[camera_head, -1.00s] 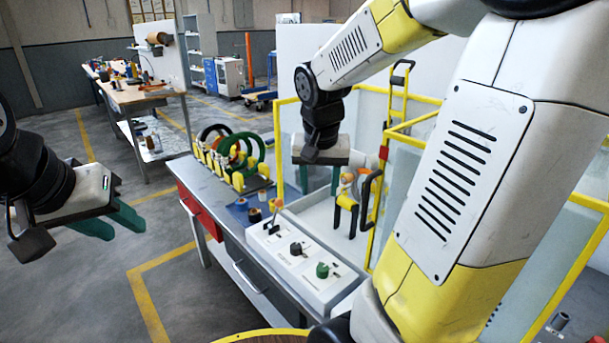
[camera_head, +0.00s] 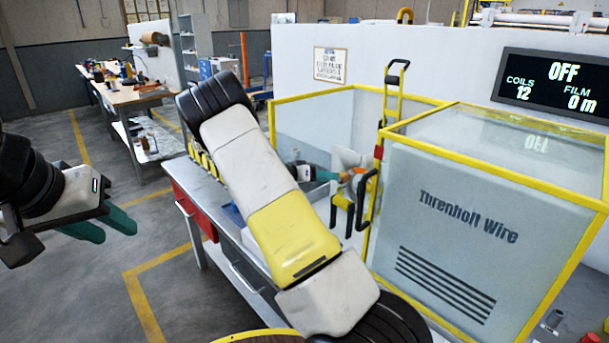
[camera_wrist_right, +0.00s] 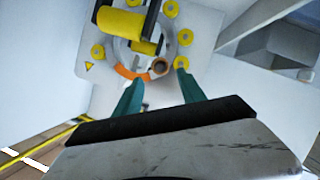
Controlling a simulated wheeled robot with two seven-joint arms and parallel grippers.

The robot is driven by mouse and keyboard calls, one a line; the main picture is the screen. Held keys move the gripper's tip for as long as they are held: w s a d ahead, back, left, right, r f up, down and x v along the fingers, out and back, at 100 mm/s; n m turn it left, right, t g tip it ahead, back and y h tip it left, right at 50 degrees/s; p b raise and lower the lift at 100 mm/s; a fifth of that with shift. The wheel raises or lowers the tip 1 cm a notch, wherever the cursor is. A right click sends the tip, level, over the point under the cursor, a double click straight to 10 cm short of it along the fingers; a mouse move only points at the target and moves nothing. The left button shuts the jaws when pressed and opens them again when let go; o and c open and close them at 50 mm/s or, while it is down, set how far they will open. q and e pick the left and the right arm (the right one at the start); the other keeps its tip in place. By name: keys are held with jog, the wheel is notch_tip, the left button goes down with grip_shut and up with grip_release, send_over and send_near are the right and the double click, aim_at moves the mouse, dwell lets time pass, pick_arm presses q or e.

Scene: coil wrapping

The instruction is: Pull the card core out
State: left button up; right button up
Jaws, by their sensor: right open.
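In the right wrist view, a small brown tube end, which looks like the card core (camera_wrist_right: 160,67), sits in the ringed opening of a pale plate. My right gripper (camera_wrist_right: 160,78) is open, its teal fingertips to either side of and just short of the tube end; I see no contact. In the head view, my right gripper (camera_head: 325,175) points right at the machine, and a small brown end (camera_head: 345,177) shows just beyond its fingers. My left gripper (camera_head: 117,234) is at the far left, empty, its teal fingers apart.
Yellow knobs (camera_wrist_right: 183,62) and an orange arc (camera_wrist_right: 131,72) surround the opening. A yellow bar (camera_wrist_right: 121,21) crosses above it. A yellow-framed enclosure (camera_head: 465,210) stands right. My right arm hides much of the bench (camera_head: 183,180). A display reads OFF, coils 12, film 0 m.

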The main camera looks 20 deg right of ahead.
aim_at(341, 177)
jog(key=x, duration=0.7)
jog(key=shift+d+f, duration=0.1)
jog(key=shift+d, duration=0.05)
grip_shut()
